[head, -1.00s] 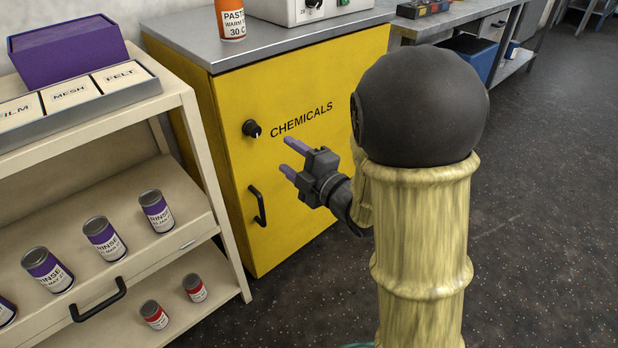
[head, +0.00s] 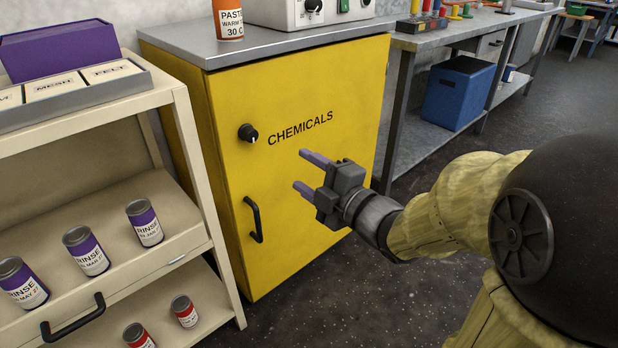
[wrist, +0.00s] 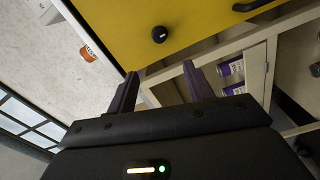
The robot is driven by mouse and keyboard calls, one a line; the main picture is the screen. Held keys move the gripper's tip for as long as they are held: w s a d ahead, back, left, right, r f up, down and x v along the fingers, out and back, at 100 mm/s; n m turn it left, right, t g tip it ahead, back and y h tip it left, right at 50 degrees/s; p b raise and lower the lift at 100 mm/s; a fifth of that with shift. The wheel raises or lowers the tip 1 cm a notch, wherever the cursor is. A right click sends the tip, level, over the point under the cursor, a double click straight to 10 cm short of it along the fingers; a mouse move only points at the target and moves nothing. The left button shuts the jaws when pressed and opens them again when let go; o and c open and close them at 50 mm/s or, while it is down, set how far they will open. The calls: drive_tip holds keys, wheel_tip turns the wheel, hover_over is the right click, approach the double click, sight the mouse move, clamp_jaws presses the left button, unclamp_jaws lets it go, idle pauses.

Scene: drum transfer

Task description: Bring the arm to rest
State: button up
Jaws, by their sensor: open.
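My gripper (head: 301,171) is open and empty, with its two purple fingers apart. In the head view it hangs in front of the yellow chemicals cabinet (head: 345,130), pointing left. Nothing is between the fingers. In the wrist view the fingers (wrist: 160,90) point up the picture, with the cabinet's yellow front (wrist: 190,30) beyond them. The cabinet door is shut. My arm reaches in from the right side of the head view and is bent.
A cream shelf rack (head: 196,195) with rinse cans (head: 145,222) and red cans (head: 184,311) stands left of the cabinet. An orange paste jar (head: 229,20) is on the cabinet's top. A bench with a blue bin (head: 458,92) is behind. The floor at right is open.

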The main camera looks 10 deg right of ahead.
drive_tip(key=d+f+m+g+h+p, duration=0.5)
drive_tip(key=d+m+h+p, duration=0.35)
drive_tip(key=m, duration=0.55)
drive_tip(key=s+f+m+g+h+p, duration=0.25)
drive_tip(key=s+m+g+p, duration=0.4)
drive_tip(key=s, duration=0.55)
wheel_tip(320, 180, up, 38)
drive_tip(key=m+y+p, duration=0.1)
drive_tip(key=p, duration=3.4)
drive_tip(key=shift+a+f+g+p, duration=0.2)
drive_tip(key=shift+a+g+p, duration=0.15)
drive_tip(key=shift+g, duration=0.1)
drive_tip(key=shift+m, duration=0.25)
drive_tip(key=shift+c, duration=0.4)
